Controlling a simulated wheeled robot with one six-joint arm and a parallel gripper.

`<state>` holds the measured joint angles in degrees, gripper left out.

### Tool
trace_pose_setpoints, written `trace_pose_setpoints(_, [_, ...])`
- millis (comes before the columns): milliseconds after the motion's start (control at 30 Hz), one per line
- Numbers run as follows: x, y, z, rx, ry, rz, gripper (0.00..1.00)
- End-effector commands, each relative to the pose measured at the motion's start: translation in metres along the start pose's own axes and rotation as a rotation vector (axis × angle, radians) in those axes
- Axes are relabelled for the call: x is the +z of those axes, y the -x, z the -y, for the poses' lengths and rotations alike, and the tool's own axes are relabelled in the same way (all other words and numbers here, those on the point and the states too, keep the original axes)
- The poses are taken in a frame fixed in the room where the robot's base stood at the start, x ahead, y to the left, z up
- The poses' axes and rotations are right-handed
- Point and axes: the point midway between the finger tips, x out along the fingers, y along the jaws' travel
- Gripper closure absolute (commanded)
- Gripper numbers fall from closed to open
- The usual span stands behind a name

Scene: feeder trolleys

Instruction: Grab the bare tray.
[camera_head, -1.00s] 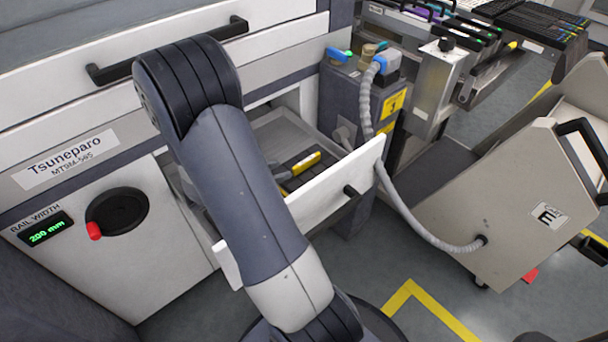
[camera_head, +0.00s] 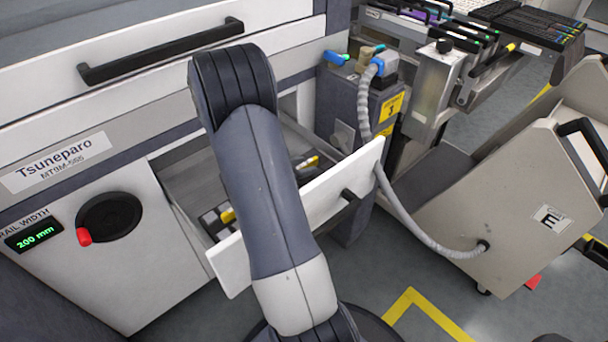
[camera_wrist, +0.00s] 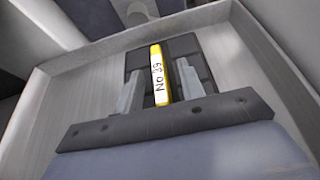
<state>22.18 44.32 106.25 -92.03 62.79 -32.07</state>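In the wrist view a dark tray (camera_wrist: 198,63) lies in the drawer, with a raised yellow strip (camera_wrist: 171,66) along its middle. The strip's white label (camera_wrist: 157,76) seems to read "No 39". My gripper (camera_wrist: 158,90) has its two grey fingers apart, one on each side of the strip, with narrow gaps visible. In the head view two dark pieces with yellow show in the drawer, one at left (camera_head: 213,221) and one at right (camera_head: 303,167). My arm hides what lies between them and hides my gripper. I cannot tell whether they are separate trays.
The open drawer's white front (camera_head: 345,182) has a dark handle and stands close around my arm. A grey hose (camera_head: 403,208) runs down on the right to a beige trolley (camera_head: 500,205). A machine panel with a red-handled knob (camera_head: 108,217) is at left.

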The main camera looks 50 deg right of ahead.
Motion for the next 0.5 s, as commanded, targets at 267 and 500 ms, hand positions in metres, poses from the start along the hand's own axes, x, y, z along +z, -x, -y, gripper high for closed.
trace_pose_setpoints(267, [0.0001, -0.0002, -0.0001, 0.0, 0.001, 0.0, 0.68])
trace_pose_setpoints(500, [0.0001, 0.0, 0.0, 0.0, 0.001, 0.0, 0.88])
